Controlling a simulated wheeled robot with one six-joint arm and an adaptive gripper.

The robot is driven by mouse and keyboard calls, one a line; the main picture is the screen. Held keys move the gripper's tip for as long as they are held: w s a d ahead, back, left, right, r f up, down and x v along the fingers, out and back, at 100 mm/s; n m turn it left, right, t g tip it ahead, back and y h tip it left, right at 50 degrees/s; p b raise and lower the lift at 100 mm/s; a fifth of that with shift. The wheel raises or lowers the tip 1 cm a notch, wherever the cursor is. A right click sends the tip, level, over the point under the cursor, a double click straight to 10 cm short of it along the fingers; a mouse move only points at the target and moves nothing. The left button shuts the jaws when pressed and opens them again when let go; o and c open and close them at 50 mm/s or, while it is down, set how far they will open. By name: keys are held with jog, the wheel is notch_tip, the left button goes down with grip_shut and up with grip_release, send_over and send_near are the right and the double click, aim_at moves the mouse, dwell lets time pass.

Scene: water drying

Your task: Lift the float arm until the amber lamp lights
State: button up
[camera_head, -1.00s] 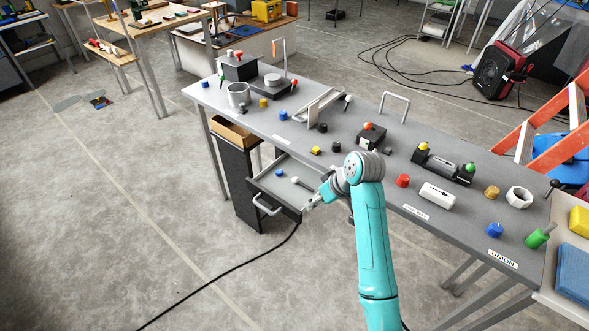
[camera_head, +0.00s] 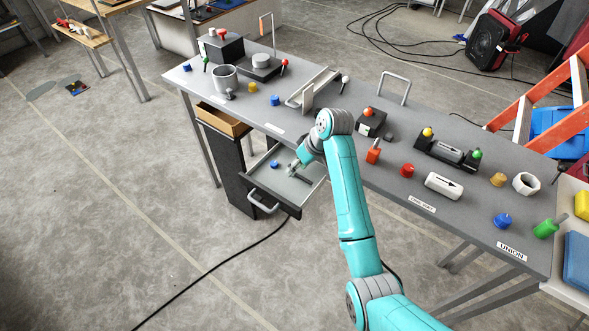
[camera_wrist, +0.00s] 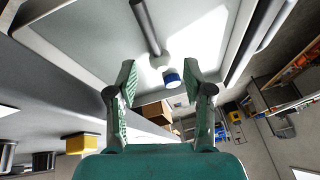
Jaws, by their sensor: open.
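My gripper (camera_head: 293,168) is low over the open drawer (camera_head: 264,185) at the front of the bench. In the wrist view my gripper (camera_wrist: 160,70) is open, with its fingers apart. A dark rod (camera_wrist: 147,25) with a white end (camera_wrist: 160,61) lies ahead of the gap; contact is not clear. A small blue piece (camera_wrist: 172,79) appears between the fingers, and it also shows in the drawer in the head view (camera_head: 274,164). I cannot tell which part is the float arm. A yellow dome (camera_head: 428,132), possibly the amber lamp, tops a black unit (camera_head: 440,152); whether it is lit is unclear.
A cable (camera_head: 215,265) crosses the floor. Open floor lies to the left.

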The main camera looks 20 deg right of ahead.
jog(key=shift+x, duration=1.2)
grip_shut()
